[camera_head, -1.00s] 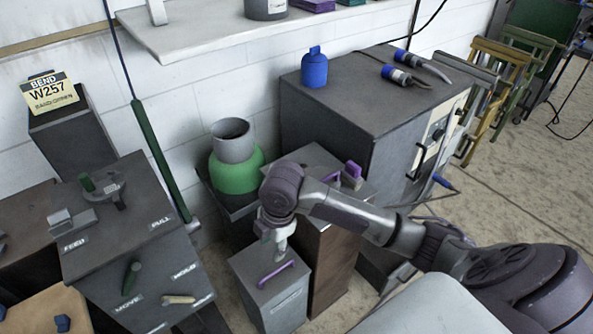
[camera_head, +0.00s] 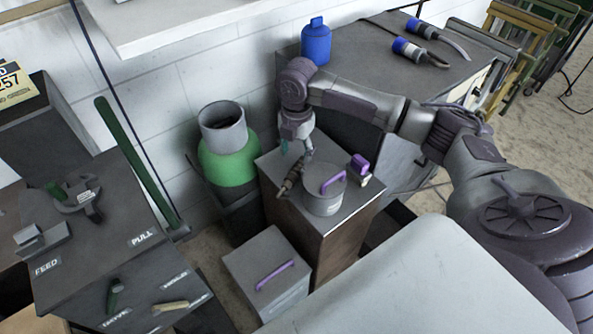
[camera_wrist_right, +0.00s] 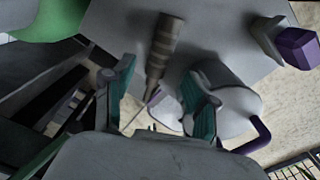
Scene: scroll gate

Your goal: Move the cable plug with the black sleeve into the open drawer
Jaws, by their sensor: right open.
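A ribbed, dark greyish-brown plug (camera_head: 291,180) lies on top of the brown-sided pedestal (camera_head: 335,226), left of a grey lidded pot (camera_head: 324,198) with a purple handle. My right gripper (camera_head: 300,151) is above the plug and points down. In the right wrist view the ribbed plug (camera_wrist_right: 163,48) lies ahead of my open right gripper (camera_wrist_right: 160,98), whose teal-padded fingers stand apart with nothing held. Whether the plug's sleeve is black is hard to tell. A grey box (camera_head: 266,272) with a purple handle stands lower left; I cannot make out an open drawer. My left gripper is out of view.
The pot (camera_wrist_right: 228,96) stands close to the right finger, and a purple-capped piece (camera_head: 359,167) sits near the pedestal's back edge. A green tank (camera_head: 228,165) stands left. Two blue-collared plugs (camera_head: 421,28) and a blue bottle (camera_head: 316,42) are on the cabinet behind.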

